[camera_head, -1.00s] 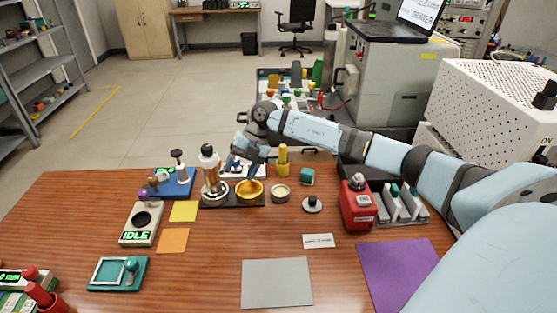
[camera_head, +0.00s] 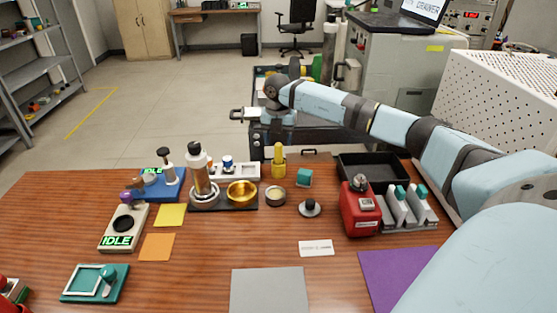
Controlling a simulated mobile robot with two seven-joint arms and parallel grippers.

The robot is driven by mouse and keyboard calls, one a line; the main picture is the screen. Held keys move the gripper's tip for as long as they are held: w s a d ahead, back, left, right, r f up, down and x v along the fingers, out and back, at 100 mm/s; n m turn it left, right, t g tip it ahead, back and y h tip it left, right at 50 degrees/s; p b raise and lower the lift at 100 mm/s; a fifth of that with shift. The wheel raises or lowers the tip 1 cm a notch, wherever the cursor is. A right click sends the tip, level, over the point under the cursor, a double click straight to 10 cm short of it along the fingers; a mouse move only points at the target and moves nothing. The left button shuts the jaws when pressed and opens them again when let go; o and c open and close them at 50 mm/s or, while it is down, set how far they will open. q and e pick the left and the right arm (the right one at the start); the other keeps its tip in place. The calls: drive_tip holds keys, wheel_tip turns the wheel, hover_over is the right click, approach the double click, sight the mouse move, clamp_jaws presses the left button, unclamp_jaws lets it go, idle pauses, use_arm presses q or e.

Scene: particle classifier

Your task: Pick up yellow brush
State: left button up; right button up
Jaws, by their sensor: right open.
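The yellow brush (camera_head: 279,163) stands upright near the back edge of the wooden table, right of the gold bowl. It looks like a yellow knob or handle on a wider yellow base; its bristles cannot be made out. My right gripper (camera_head: 236,115) is open and empty. It is raised above the table's back edge, pointing left, higher than the brush and to its left, apart from it. My left gripper is not in view.
The front middle holds a grey mat (camera_head: 269,290).

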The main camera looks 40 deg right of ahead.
sight(279, 152)
drive_tip(key=shift+s+f+b, duration=0.1)
drive_tip(key=shift+f+b, duration=0.4)
drive_tip(key=shift+f, duration=2.3)
drive_tip(key=shift+r, duration=0.1)
drive_tip(key=c, duration=1)
wheel_tip(279, 152, up, 20)
drive_tip(key=p, duration=0.2)
drive_tip(key=shift+p, duration=0.4)
